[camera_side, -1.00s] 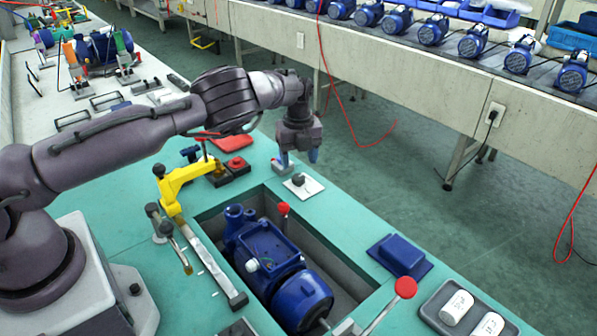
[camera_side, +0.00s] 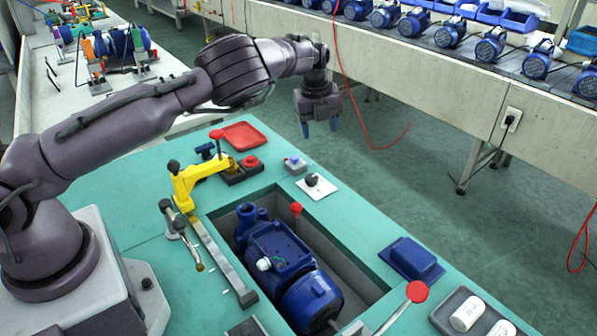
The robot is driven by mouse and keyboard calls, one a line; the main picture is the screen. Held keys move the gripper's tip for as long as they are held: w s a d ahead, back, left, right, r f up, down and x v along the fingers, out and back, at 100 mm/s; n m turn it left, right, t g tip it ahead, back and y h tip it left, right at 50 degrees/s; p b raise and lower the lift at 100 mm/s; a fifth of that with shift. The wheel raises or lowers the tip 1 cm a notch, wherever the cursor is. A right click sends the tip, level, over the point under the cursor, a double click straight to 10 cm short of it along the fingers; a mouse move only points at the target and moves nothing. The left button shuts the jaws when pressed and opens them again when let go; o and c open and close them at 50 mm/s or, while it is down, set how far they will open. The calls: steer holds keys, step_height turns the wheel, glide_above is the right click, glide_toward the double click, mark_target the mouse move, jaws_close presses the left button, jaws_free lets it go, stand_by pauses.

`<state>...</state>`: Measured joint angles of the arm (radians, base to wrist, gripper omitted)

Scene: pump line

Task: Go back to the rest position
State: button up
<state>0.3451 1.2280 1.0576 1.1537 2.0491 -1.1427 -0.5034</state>
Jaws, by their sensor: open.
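My gripper (camera_side: 319,128) hangs pointing down above the far edge of the teal table (camera_side: 125,215). Its two blue fingertips are apart, with nothing between them. Below and to its left, a small grey block with a blue top (camera_side: 295,164) sits on the table, apart from the fingers. A white plate with a black knob (camera_side: 315,186) lies next to it. A blue pump (camera_side: 284,262) lies in the recess of the table, well below and in front of the gripper.
A yellow clamp (camera_side: 190,183) stands left of the recess. A red tray (camera_side: 240,136), a blue box (camera_side: 411,259) and white cylinders (camera_side: 467,313) are on the table. A conveyor (camera_side: 470,70) with several pumps runs behind. The air around my gripper is clear.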

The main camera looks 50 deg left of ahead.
steer(key=w+a+r+n+t+y, duration=0.2)
steer(key=w+a+r+n+t, duration=0.2)
steer(key=a+r+n+t, duration=0.3)
steer(key=s+a+r+n+y, duration=0.2)
steer(key=s+r+n+y, duration=0.3)
steer(key=s+n, duration=0.4)
steer(key=s+d+r+n+g+h, duration=0.1)
steer(key=s+d+r+n+h, duration=0.1)
steer(key=s+d, duration=0.4)
steer(key=s+d+r+n+g+h, duration=0.1)
steer(key=s+d+r+n+h, duration=0.1)
steer(key=s, duration=1.2)
steer(key=s+d+r+n+g+h, duration=0.1)
steer(key=s+d+r+n+h, duration=0.1)
steer(key=s+d+r, duration=0.3)
steer(key=shift+s+d+r+n+h, duration=0.25)
steer(key=shift+s+d+h, duration=0.45)
steer(key=shift+s+d, duration=1.85)
